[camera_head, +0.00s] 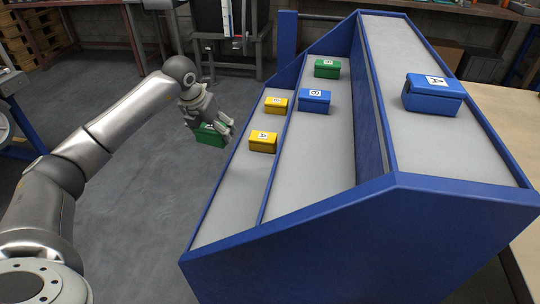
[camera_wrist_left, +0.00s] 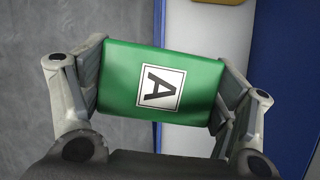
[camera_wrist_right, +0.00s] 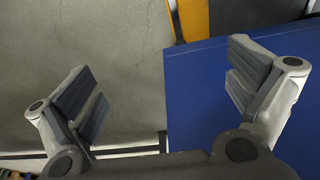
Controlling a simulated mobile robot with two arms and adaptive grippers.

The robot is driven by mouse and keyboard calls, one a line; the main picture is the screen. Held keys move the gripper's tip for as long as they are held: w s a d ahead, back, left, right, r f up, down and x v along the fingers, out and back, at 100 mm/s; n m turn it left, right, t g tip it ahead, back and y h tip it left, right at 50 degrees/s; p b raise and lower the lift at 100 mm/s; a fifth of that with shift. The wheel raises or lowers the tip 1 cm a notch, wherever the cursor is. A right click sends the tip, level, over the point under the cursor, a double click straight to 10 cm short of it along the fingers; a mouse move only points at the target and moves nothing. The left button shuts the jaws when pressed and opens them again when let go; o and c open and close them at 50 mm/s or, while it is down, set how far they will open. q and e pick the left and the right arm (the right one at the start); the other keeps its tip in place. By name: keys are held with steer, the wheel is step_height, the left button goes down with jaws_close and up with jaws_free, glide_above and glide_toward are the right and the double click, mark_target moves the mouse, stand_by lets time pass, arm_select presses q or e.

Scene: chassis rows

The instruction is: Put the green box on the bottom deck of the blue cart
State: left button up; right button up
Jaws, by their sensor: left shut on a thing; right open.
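The blue cart (camera_head: 365,240) has three stepped grey decks, with the bottom deck (camera_head: 228,205) at the left in the head view. My left gripper (camera_head: 208,118) is shut on a green box (camera_head: 209,138) just left of the cart's left rim. In the left wrist view the held green box (camera_wrist_left: 120,75), with an "A" label, sits between both fingers. The cart's blue rim and grey deck show behind it. My right gripper (camera_wrist_right: 165,88) is open and empty in the right wrist view, with a blue panel below; it is not in the head view.
Two yellow boxes (camera_head: 262,141) (camera_head: 275,104) stand on the bottom deck. The middle deck holds a blue box (camera_head: 313,101) and another green box (camera_head: 327,68). A blue box (camera_head: 432,95) is on the top deck. The near part of the bottom deck is bare.

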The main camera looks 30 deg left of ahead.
arm_select(q)
steer(key=shift+w+a+r+n+y, duration=0.15)
steer(key=shift+w+a+n+y, duration=0.2)
steer(key=shift+n, duration=0.55)
steer(key=b, duration=0.1)
glide_above(249, 188)
steer(key=a, duration=0.5)
step_height(249, 188, down, 4)
steer(key=d+f, duration=0.1)
steer(key=s+d+f, duration=0.1)
steer(key=d+f, duration=0.1)
steer(key=shift+d+f, duration=0.15)
steer(key=shift+f, duration=0.05)
steer(key=shift+d+f+b, duration=0.3)
steer(key=shift+d+f, duration=0.1)
steer(key=shift+f, duration=0.05)
steer(key=f, duration=0.2)
steer(key=d+f, duration=0.1)
steer(key=shift+s+d+f, duration=0.1)
steer(key=shift+s+f, duration=0.2)
steer(key=shift+f, duration=0.1)
steer(key=shift+f+b, duration=0.3)
steer(key=shift+f, duration=0.1)
arm_select(e)
steer(key=w+v, duration=0.1)
steer(key=v, duration=0.6)
steer(key=shift+w+d+r, duration=0.25)
steer(key=shift+w+d, duration=0.05)
steer(key=shift+w, duration=0.35)
